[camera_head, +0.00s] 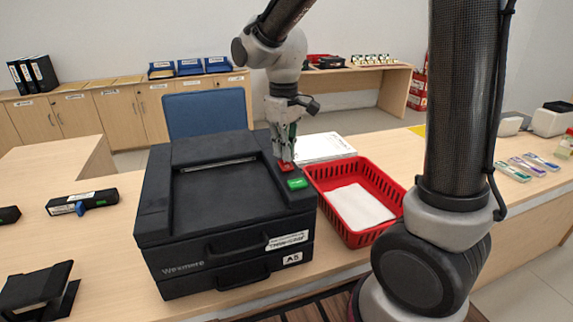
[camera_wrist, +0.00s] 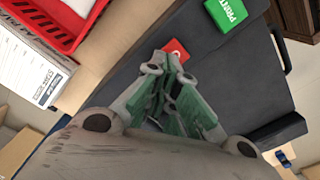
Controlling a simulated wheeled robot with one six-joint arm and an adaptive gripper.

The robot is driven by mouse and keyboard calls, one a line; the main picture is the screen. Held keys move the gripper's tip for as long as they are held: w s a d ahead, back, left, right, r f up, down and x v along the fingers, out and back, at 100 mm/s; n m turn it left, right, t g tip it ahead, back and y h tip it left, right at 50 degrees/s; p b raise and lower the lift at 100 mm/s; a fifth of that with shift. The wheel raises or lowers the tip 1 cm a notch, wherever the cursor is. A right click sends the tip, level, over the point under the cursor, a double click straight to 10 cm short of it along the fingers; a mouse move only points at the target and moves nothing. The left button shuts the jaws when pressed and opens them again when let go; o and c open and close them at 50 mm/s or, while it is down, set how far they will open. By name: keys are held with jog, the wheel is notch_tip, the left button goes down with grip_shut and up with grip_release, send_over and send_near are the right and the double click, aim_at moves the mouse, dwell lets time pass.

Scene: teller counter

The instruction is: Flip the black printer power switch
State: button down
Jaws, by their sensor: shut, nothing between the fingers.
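The black printer (camera_head: 215,215) stands on the counter, marked Wexmere on its front. On its right-hand top strip are a red switch (camera_head: 287,167) and a green button (camera_head: 297,184). In the wrist view the red switch (camera_wrist: 176,47) lies just beyond my fingertips and is partly hidden by them. The green button (camera_wrist: 226,13), lettered PRINT, is at the top. My gripper (camera_head: 284,156) points down with its fingers together and empty, right at the red switch; it also shows in the wrist view (camera_wrist: 170,68). I cannot tell whether the tips touch the switch or which way it is tilted.
A red basket (camera_head: 340,228) with white paper stands close to the printer's right. A paper stack (camera_head: 325,147) lies behind it. A black holder (camera_head: 35,290) and a black stapler-like object (camera_head: 82,202) are at left. A blue chair (camera_head: 207,113) stands behind the printer.

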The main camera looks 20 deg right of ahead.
aim_at(292, 166)
jog(key=shift+f, duration=0.6)
dwell(0.3)
jog(key=shift+r, duration=3.5)
jog(key=shift+s+d+f+m, duration=0.2)
jog(key=shift+s+d+f, duration=0.15)
jog(key=shift+s, duration=0.3)
jog(key=shift+s+d+f+m, duration=0.25)
jog(key=shift+s+f, duration=0.2)
jog(key=shift+s, duration=0.15)
jog(key=s+d+r+m+t, duration=0.2)
jog(key=s+d, duration=0.5)
jog(key=s, duration=0.1)
jog(key=s+d+r+m+t, duration=0.2)
jog(key=s+d+m, duration=0.1)
jog(key=s+d, duration=0.3)
jog(key=shift+s+d+r, duration=0.35)
jog(key=shift+s+r, duration=0.05)
jog(key=shift+s, duration=0.85)
